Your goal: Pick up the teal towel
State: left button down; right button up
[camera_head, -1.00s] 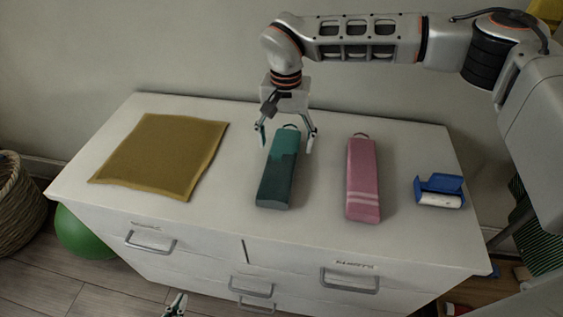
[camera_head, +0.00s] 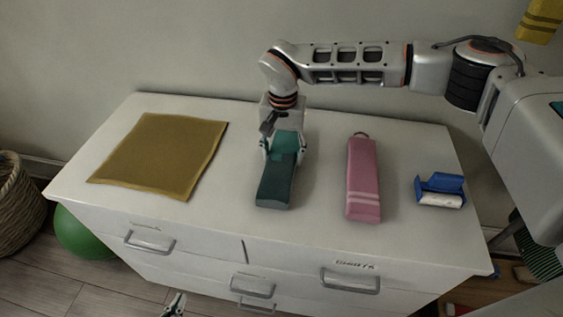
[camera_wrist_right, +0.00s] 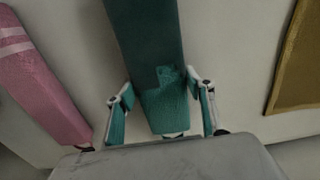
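The teal towel (camera_head: 276,184) lies folded long and narrow on the white dresser top, between the mustard cloth and the pink towel. My right gripper (camera_head: 283,150) is down at the towel's far end, with one finger on each side of it. In the right wrist view the towel (camera_wrist_right: 147,45) runs between the two fingers of the gripper (camera_wrist_right: 161,108), and a gap shows on both sides, so the gripper is open around it. My left gripper (camera_head: 174,305) shows only as a tip at the bottom edge, in front of the dresser; its opening is unclear.
A mustard cloth (camera_head: 160,155) lies flat at the left of the dresser top (camera_head: 235,225). A pink towel (camera_head: 362,180) and a blue-and-white item (camera_head: 440,190) lie at the right. A green ball (camera_head: 82,236) and a wicker basket (camera_head: 18,215) stand on the floor.

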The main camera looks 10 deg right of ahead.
aim_at(283, 153)
pick_arm(q)
jog(key=shift+s+f, duration=0.1)
pick_arm(e)
jog(key=shift+r, duration=0.1)
jog(key=shift+r, duration=0.15)
pick_arm(q)
jog(key=shift+s+d+r+p, duration=0.1)
jog(key=shift+d+r+p, duration=0.05)
jog(key=shift+r+p, duration=0.45)
pick_arm(e)
notch_tip(283, 153, up, 20)
jog(key=shift+f, duration=0.2)
pick_arm(q)
jog(key=shift+f, duration=0.3)
